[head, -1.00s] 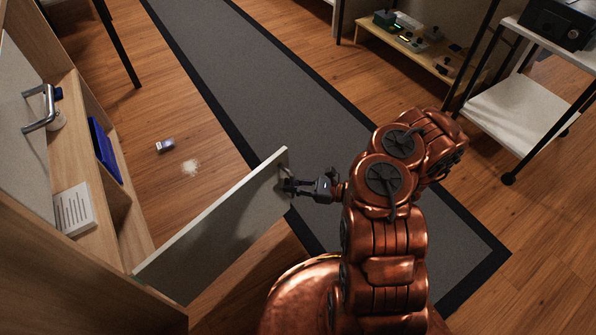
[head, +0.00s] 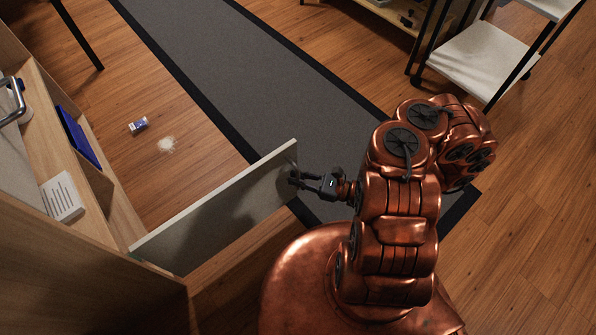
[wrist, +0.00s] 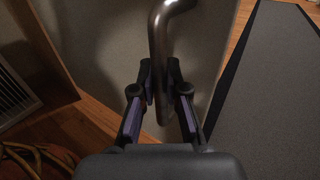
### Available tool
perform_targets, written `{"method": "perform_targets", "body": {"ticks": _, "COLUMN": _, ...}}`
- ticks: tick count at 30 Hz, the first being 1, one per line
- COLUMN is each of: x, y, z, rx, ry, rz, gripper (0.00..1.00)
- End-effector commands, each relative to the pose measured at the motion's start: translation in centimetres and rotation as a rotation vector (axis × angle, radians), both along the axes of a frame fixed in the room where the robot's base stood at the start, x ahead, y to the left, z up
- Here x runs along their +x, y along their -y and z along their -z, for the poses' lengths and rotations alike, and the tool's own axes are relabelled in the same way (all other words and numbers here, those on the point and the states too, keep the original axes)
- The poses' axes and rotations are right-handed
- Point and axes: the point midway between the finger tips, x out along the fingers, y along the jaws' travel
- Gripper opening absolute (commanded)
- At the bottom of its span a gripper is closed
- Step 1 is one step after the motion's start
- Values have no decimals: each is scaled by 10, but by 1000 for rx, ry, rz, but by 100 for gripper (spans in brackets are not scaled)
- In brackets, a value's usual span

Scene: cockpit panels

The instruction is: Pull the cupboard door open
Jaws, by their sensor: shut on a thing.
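The cupboard door (head: 222,208) is a light grey panel standing swung out from the wooden cupboard (head: 85,250) at the left of the head view. My gripper (head: 298,178) is at the door's outer end, on its right side. In the wrist view the door face (wrist: 110,50) fills the middle, with a curved metal handle (wrist: 158,50) on it. My gripper (wrist: 162,90) is shut on the lower part of this handle, one finger on each side. In the head view the handle is mostly hidden by the gripper.
The open shelves hold a blue item (head: 78,137) and a white paper with lines (head: 62,197). A grey runner (head: 240,80) crosses the floor. A white shelf rack (head: 480,60) stands at upper right.

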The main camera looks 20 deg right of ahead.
Motion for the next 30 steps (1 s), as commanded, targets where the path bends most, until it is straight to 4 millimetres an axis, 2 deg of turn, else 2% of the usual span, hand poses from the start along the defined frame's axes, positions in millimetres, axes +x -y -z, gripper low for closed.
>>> {"method": "perform_targets", "body": {"ticks": 11, "x": 0, "y": 0, "z": 2, "rx": -4, "ry": -3, "rz": 3, "gripper": 0}}
{"method": "perform_targets", "body": {"ticks": 12, "x": 0, "y": 0, "z": 1, "rx": -3, "ry": -2, "rz": 3, "gripper": 14}}
{"method": "perform_targets", "body": {"ticks": 19, "x": 0, "y": -1, "z": 0, "rx": -1, "ry": -1, "rz": 0, "gripper": 38}}
{"method": "perform_targets", "body": {"ticks": 30, "x": -1, "y": 0, "z": -1, "rx": 1, "ry": 1, "rz": 0, "gripper": 39}}
